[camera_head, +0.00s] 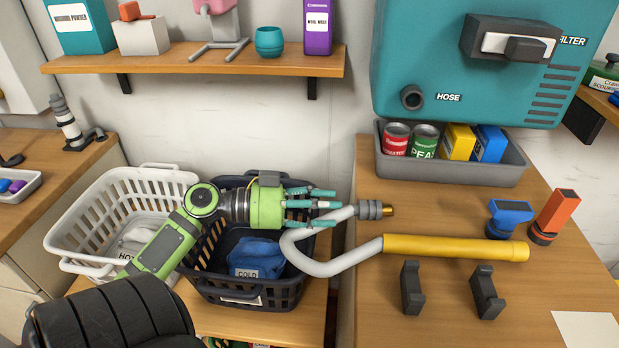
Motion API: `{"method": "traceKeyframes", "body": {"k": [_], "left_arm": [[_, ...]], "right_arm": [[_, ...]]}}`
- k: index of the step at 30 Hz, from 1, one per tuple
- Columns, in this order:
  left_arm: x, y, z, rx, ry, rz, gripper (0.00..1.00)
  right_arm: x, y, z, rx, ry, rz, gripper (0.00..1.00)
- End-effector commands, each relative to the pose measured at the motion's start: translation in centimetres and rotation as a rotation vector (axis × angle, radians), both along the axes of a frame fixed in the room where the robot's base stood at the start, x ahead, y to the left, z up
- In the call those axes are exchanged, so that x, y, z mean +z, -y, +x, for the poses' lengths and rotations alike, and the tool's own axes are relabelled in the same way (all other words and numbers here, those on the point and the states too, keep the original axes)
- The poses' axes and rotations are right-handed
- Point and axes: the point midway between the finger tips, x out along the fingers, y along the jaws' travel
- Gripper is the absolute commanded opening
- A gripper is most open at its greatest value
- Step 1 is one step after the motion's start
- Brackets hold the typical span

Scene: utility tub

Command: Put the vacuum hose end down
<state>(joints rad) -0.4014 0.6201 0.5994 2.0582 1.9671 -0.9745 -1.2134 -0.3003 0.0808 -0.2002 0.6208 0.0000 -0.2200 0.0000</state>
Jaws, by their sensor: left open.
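The vacuum hose is a pale grey tube (322,268) that bends back on itself from a yellow wand (455,247). Its hose end (372,209), a dark grey ribbed cuff with a brass tip, points right near the table's left edge. My left gripper (326,206) has teal fingers, spread open, just left of the hose end. The tube passes close by the fingertips; I cannot tell whether they touch. The teal vacuum unit (440,60) on the wall has a round port (412,97) beside a HOSE label. My right gripper is not in view.
Two dark cradles (411,288) (487,292) stand on the wooden table (450,322). A grey bin (455,172) holds cans and boxes behind. Blue and orange attachments (510,217) (554,215) stand right. White and dark baskets (80,215) (245,292) lie under my left arm.

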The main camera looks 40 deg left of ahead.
Motion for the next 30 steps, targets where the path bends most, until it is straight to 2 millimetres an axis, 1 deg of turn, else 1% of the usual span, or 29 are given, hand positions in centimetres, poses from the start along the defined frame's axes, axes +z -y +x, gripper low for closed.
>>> {"method": "traceKeyframes", "body": {"k": [1, 3, 9, 26, 30], "left_arm": [[-0.1, -0.6, -0.6, 0.002, 0.0, -0.001, 0.5], [0.0, -1.1, -1.2, 0.001, 0.0, -0.001, 0.5], [0.3, -1.8, -2.0, 0.0, 0.001, 0.0, 0.5], [0.4, -1.8, -2.0, 0.0, 0.001, 0.0, 0.5], [0.4, -1.9, -2.0, 0.0, 0.001, -0.001, 0.5]], "right_arm": [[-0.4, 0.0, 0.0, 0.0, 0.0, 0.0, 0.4], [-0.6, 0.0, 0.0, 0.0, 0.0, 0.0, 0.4], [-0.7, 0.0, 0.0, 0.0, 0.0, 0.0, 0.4], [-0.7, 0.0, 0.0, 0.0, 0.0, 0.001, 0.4], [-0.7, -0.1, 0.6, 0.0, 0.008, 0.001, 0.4]]}}
